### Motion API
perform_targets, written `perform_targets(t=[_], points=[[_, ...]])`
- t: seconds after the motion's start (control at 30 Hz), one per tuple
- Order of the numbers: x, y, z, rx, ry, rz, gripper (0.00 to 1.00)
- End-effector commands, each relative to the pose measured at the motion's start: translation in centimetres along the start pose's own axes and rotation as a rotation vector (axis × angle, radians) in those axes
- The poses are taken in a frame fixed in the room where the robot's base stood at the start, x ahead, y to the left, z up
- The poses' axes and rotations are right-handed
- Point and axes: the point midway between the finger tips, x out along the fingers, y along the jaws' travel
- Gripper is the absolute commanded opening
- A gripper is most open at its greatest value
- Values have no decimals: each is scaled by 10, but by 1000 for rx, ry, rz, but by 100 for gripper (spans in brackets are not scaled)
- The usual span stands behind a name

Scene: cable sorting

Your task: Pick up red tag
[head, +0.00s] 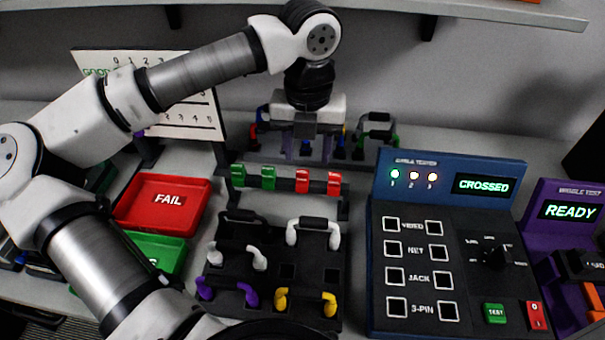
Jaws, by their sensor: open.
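Two red tags, one left (303,181) and one right (333,183), sit on a dark rail (285,184) in the middle of the head view. Two green tags, one outer (238,174) and one inner (268,177), share the rail to their left. My gripper (306,150) points down and appears just above the red tags in the picture. It is open and holds nothing that I can see. Its fingertips are small and hard to make out against the cables behind, and I cannot tell its exact height or depth from the tags.
A black holder (288,272) with white, purple and yellow cables stands in front of the rail. A red FAIL tray (165,203) and a green tray (155,253) lie left, partly behind my arm. The blue cable tester (381,190) reading CROSSED and a purple READY device (540,200) stand right.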

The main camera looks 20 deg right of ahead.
Motion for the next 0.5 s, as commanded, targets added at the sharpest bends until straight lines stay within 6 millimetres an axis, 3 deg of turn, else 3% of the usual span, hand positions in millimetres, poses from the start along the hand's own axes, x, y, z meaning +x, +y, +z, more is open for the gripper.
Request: perform_targets(t=[0.5], points=[[52, 7, -4, 0, 0, -2, 47]])
